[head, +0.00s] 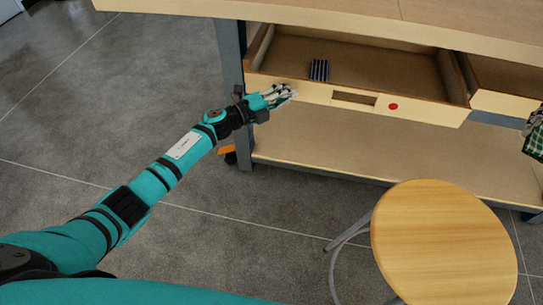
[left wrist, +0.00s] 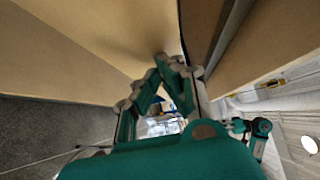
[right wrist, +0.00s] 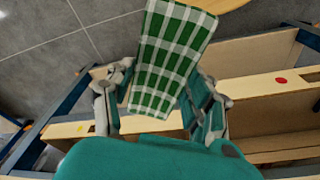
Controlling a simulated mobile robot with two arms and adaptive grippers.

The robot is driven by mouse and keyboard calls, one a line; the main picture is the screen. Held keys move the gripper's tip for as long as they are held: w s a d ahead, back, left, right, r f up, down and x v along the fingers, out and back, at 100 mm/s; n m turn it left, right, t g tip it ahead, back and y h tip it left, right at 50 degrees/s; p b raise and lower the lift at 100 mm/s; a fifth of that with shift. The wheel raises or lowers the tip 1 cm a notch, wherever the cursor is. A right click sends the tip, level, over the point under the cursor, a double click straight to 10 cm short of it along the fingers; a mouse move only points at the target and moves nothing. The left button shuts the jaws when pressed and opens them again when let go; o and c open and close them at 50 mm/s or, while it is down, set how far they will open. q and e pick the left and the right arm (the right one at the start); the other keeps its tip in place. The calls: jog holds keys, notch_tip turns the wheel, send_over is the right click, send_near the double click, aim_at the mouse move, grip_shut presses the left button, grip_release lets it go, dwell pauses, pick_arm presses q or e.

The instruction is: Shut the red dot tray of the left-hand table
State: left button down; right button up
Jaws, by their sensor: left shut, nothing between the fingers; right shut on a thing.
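The red dot tray (head: 425,110) is a wooden drawer pulled out from under the table top (head: 350,15) in the head view. A red dot (head: 393,106) marks its front panel, beside a slot handle. My left gripper (head: 283,94) is shut and empty at the left end of that front panel; contact is hard to tell. In the left wrist view its fingers (left wrist: 170,72) are close to pale wooden surfaces. My right gripper (right wrist: 160,100) is shut on a green and white checked cloth (right wrist: 172,52), which shows at the right edge of the head view.
A dark blue striped object (head: 319,70) is inside the tray. Another tray front (head: 505,105) is to its right. A round wooden stool (head: 445,240) stands before the table. A lower shelf (head: 350,160) runs underneath. Floor on the left is clear.

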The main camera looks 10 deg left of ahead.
pick_arm(q)
jog(key=w+b, duration=0.2)
jog(key=w, duration=0.1)
jog(key=w+b, duration=0.6)
jog(key=shift+w+f, duration=0.25)
jog(key=shift+w, duration=0.15)
jog(key=shift+w+r+b, duration=0.15)
jog(key=shift+w+b, duration=0.3)
jog(key=shift+r, duration=0.2)
